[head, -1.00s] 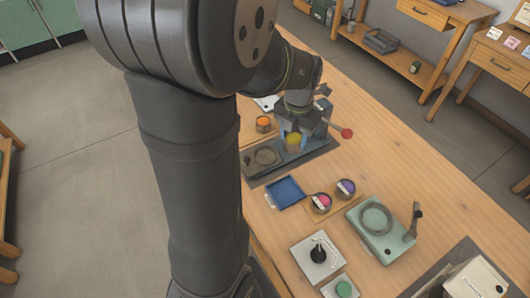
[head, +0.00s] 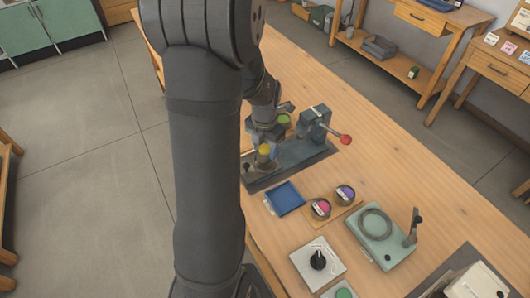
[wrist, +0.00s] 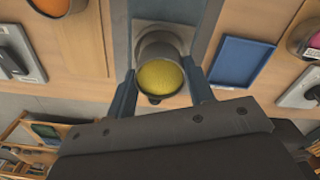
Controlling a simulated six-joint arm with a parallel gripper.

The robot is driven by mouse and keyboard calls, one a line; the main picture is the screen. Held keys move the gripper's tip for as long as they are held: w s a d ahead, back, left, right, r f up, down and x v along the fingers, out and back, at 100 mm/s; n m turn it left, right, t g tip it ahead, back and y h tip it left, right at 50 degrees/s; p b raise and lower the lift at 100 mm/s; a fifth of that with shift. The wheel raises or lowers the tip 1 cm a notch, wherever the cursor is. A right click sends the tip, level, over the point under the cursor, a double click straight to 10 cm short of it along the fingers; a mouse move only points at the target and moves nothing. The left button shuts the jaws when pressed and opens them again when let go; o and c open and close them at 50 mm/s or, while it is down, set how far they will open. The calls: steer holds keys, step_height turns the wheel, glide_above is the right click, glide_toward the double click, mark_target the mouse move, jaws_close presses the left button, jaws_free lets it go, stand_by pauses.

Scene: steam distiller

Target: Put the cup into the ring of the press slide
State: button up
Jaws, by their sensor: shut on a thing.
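The cup (wrist: 160,77), with yellow contents, is between the two fingers of my gripper (wrist: 161,88) in the wrist view. My gripper (head: 264,153) is shut on it, and the yellow top of the cup (head: 264,149) shows in the head view. The cup is over the left part of the grey press slide (head: 290,154), in front of the press column (head: 315,124) with its red-knobbed lever. The ring of the slide is mostly hidden by my arm and the cup. I cannot tell whether the cup is above the ring or inside it.
A blue tray (head: 284,198) lies in front of the press. Pink (head: 321,208) and purple (head: 345,194) containers stand to its right. A green-topped container (head: 283,119) is behind the slide. A green device (head: 380,238) stands further right. The table's right back is clear.

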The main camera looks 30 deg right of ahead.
mark_target(265, 153)
steer(key=shift+f, duration=1.25)
steer(key=shift+f, duration=0.2)
steer(key=o, duration=1)
steer(key=shift+r, duration=0.1)
step_height(265, 153, up, 12)
steer(key=shift+r, duration=0.1)
